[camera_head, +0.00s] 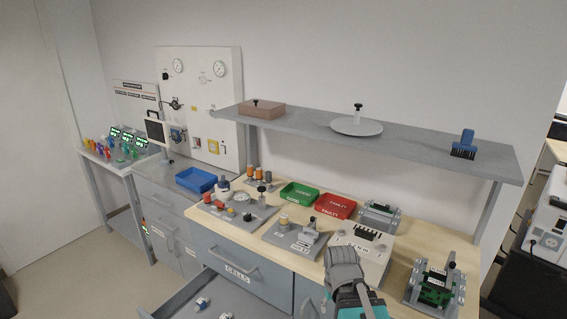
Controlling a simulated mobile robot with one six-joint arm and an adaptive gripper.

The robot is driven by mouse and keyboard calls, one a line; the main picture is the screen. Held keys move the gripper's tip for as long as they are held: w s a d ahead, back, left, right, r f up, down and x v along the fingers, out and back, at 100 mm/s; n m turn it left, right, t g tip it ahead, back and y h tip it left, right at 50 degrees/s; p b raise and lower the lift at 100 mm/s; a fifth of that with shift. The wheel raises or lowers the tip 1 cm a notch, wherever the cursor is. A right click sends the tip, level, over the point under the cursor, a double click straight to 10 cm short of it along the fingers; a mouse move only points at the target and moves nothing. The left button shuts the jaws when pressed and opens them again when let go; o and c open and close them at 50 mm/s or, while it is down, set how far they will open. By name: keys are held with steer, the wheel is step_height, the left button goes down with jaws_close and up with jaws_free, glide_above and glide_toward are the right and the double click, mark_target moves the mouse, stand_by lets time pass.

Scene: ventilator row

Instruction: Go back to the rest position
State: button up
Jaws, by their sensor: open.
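My gripper (343,258) is at the bottom centre, right of middle. It is grey, with a teal-marked arm part below it. It appears in front of the wooden bench (410,240), near the white device with black terminals (372,236). It is open, and I see nothing held in it. Its fingertips are not clear at this size, and I cannot tell its height above the bench.
The bench holds a green tray (299,193), a red tray (336,206), fixtures and a green circuit board (436,288). A grey shelf (420,144) hangs over the bench.

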steer(key=r+p, duration=0.1)
steer(key=r, duration=0.1)
steer(key=r+p, duration=0.2)
steer(key=shift+s, duration=0.4)
stand_by(0.4)
